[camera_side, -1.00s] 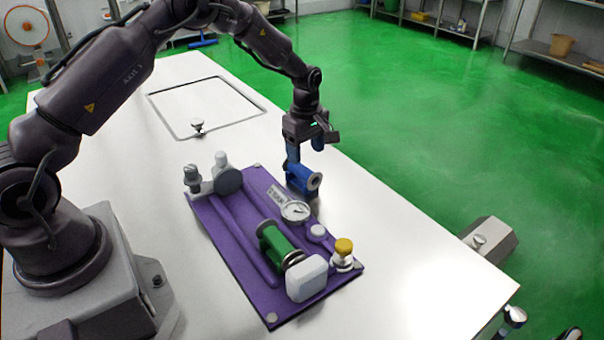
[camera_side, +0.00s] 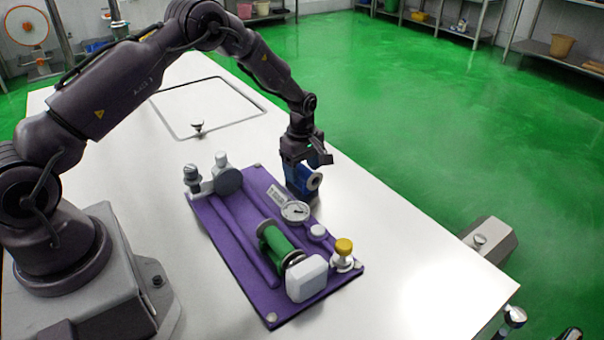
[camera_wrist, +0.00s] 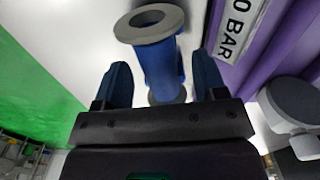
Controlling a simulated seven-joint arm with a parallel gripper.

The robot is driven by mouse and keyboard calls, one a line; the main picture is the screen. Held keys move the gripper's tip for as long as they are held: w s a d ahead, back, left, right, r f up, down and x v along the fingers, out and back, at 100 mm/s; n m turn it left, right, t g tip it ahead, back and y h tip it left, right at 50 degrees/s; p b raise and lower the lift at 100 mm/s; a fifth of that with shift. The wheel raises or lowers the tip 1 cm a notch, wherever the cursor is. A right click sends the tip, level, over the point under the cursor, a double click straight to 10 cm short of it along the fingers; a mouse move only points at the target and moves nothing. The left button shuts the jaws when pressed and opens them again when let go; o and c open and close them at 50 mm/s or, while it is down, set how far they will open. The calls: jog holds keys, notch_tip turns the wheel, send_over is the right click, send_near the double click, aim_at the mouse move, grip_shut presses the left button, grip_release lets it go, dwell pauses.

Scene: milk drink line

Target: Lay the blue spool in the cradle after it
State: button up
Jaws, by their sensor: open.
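The blue spool (camera_side: 314,182) has grey end flanges and lies on the white table just beyond the purple board's far edge. It also shows in the wrist view (camera_wrist: 157,60). My gripper (camera_side: 298,182) is low over it, open, pointing down. In the wrist view, the dark blue fingers of my gripper (camera_wrist: 162,75) stand on either side of the spool's body, with slim gaps. The purple board (camera_side: 215,218) has long raised ridges. A green spool (camera_side: 275,244) with grey flanges lies on it. I cannot clearly make out an empty cradle.
The board carries a round gauge (camera_side: 295,212), a white block (camera_side: 307,278), a yellow-topped knob (camera_side: 344,246) and grey fittings (camera_side: 228,180) at its far left. A BAR label (camera_wrist: 238,25) is close to the gripper. Table right of the board is clear.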

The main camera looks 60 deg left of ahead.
jog(key=shift+f, duration=0.2)
dwell(0.3)
jog(key=c, duration=1.2)
grip_shut()
jog(key=shift+r, duration=0.2)
